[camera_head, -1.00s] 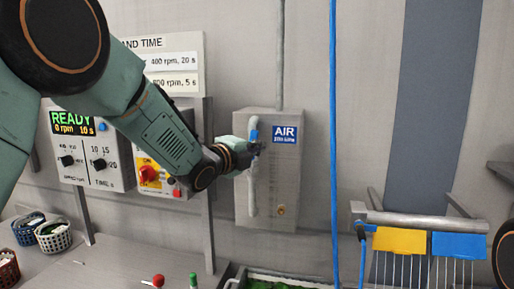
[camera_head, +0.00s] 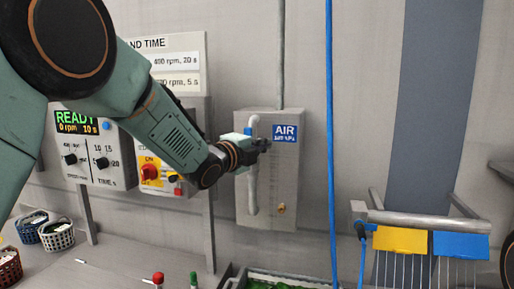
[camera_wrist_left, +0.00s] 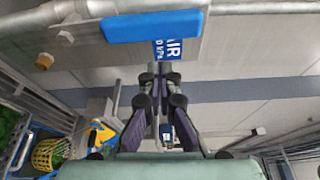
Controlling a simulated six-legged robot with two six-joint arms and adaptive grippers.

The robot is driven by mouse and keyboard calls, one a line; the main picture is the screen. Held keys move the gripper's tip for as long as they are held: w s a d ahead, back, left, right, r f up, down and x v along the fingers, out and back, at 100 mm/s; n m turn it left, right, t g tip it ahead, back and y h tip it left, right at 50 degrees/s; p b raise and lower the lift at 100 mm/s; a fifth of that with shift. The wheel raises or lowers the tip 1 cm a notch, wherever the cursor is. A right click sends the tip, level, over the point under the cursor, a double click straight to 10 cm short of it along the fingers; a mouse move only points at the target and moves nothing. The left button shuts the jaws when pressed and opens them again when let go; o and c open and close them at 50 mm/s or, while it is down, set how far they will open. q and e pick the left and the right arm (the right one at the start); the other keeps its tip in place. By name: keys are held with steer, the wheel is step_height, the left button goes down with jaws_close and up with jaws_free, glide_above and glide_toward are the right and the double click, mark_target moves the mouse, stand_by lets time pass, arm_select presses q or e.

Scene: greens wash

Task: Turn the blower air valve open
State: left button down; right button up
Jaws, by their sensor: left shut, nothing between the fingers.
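The grey air panel (camera_head: 284,180) is on the wall, with a blue AIR label (camera_head: 285,133) and a vertical grey pipe on its left side. The valve's blue handle (camera_head: 248,131) shows only as a small patch behind my left gripper (camera_head: 264,145). In the left wrist view the blue handle (camera_wrist_left: 153,26) is a long bar across the top, beyond the fingertips and by the AIR label. My left gripper is shut and empty in front of the panel. Whether it touches the handle I cannot tell. My right gripper is not in view.
A control box (camera_head: 97,145) with a READY display, knobs and a red switch (camera_head: 149,172) is to the left. A blue hose (camera_head: 331,150) hangs right of the panel. A rack (camera_head: 420,218) with yellow and blue plates is at right. Baskets (camera_head: 57,236) stand lower left.

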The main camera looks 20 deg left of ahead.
arm_select(q)
steer(key=d+b+v, duration=0.1)
steer(key=b+v, duration=0.2)
steer(key=v, duration=0.7)
steer(key=s+a+f+n+g+y+b, duration=0.1)
steer(key=s+f+n+g+y+b, duration=0.2)
steer(key=f+n, duration=0.75)
steer(key=s+f+n+g+b, duration=0.25)
steer(key=s+f, duration=0.35)
steer(key=f, duration=1.1)
steer(key=s+a+f+n+g+y+b, duration=0.15)
steer(key=s+f+n, duration=0.4)
steer(key=f, duration=0.75)
steer(key=s+f+n+g+y+b, duration=0.1)
steer(key=s+f+n+g+b, duration=0.3)
steer(key=s+f, duration=2.5)
steer(key=s+g+b, duration=0.1)
steer(key=g+b, duration=0.4)
steer(key=shift+f+g, duration=0.3)
steer(key=shift+g, duration=0.1)
